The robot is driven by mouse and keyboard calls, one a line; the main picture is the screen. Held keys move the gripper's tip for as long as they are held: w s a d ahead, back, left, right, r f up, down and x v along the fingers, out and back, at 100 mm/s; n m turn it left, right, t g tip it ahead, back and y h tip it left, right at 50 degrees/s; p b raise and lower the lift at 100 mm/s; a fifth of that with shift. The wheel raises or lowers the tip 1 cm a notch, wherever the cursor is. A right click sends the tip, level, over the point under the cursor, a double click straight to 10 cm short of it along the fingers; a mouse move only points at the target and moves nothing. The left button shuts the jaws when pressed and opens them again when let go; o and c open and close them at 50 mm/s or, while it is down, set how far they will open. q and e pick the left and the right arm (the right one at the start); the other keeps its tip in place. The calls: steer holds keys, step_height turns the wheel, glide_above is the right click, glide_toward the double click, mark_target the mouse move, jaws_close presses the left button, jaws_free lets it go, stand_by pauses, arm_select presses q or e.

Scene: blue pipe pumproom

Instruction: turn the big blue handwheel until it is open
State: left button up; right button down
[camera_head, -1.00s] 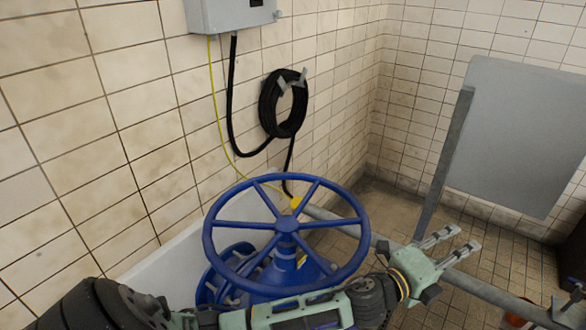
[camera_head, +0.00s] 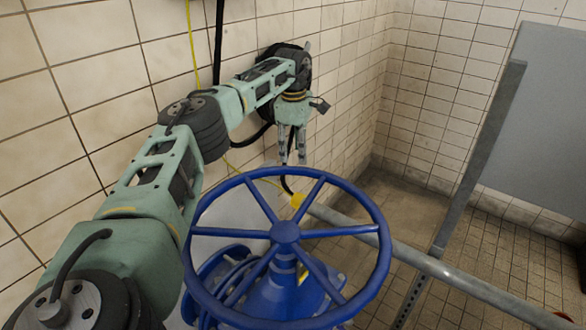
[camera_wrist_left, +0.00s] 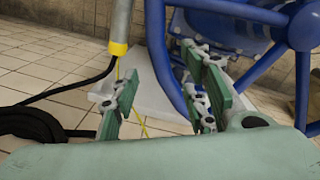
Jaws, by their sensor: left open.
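The big blue handwheel (camera_head: 285,232) has several spokes and sits tilted on a blue valve body (camera_head: 275,295). Its rim and spokes also show at the upper right of the left wrist view (camera_wrist_left: 157,45). My left gripper (camera_head: 292,160) is open and empty, with its fingers pointing down by the far side of the rim in the head view. In the left wrist view its fingers (camera_wrist_left: 160,105) stand apart, and the rim passes between or behind them; I cannot tell whether they touch it. My right gripper is not in view.
A grey pipe with a yellow end (camera_head: 400,255) runs right from behind the wheel. A grey post (camera_head: 470,165) and a grey panel (camera_head: 545,140) stand at the right. The tiled wall (camera_head: 70,130) is close on the left. A black hose coil (camera_wrist_left: 25,125) is near.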

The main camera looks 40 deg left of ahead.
mark_target(293, 167)
arm_select(q)
steer(key=shift+w+a+f, duration=0.15)
steer(key=shift+a+f, duration=0.05)
steer(key=shift+a, duration=0.25)
steer(key=shift+w+a+f, duration=0.1)
steer(key=shift+a+f, duration=0.05)
steer(key=shift+a, duration=0.3)
steer(key=shift+s, duration=0.1)
steer(key=shift+s+d+f+p, duration=0.8)
steer(key=shift+s+d, duration=0.1)
steer(key=f, duration=0.1)
steer(key=w+f, duration=0.1)
steer(key=f, duration=0.1)
steer(key=a+f, duration=0.1)
steer(key=shift+w+f+p, duration=0.15)
steer(key=shift+f+p, duration=0.2)
steer(key=shift+s+d+r, duration=0.15)
steer(key=shift+s+r, duration=0.05)
steer(key=shift+s, duration=0.05)
steer(key=shift+w+f, duration=0.1)
steer(key=c, duration=0.7)
steer(key=shift+r, duration=0.2)
jaws_close()
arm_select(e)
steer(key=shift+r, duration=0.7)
arm_select(q)
steer(key=shift+w, duration=0.1)
